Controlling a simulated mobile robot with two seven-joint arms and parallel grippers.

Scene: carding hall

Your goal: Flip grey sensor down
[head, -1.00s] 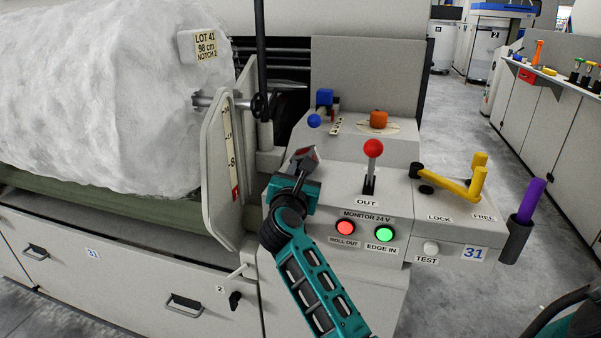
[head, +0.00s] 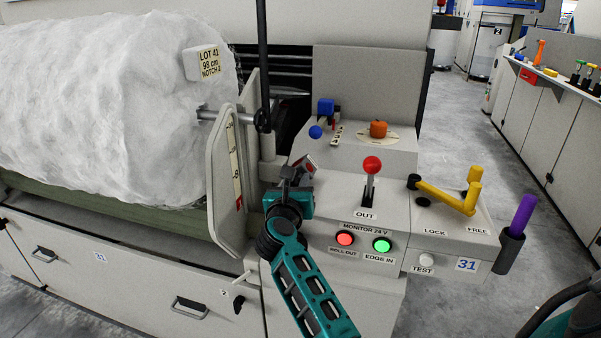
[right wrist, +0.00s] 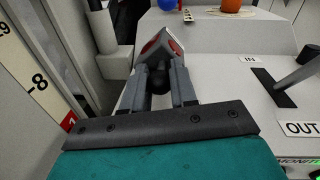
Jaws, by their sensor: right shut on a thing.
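The grey sensor (head: 306,163) is a small grey block with red faces, at the left edge of the console, beside the upright plate with the scale. In the right wrist view the sensor (right wrist: 158,42) stands tilted just beyond my fingertips, with a dark round joint below it. My right gripper (head: 296,176) reaches in from below and is shut on the sensor's lower part; the fingers (right wrist: 160,82) sit on both sides of the dark joint. The fingers hide part of its mount. My left gripper is not in view.
A red-knobbed lever (head: 371,166) stands right of my gripper, at OUT. Red (head: 345,239) and green (head: 381,245) lamps are lit below it. A yellow handle (head: 450,195) and a purple grip (head: 523,213) are further right. The white lap roll (head: 110,100) is at left.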

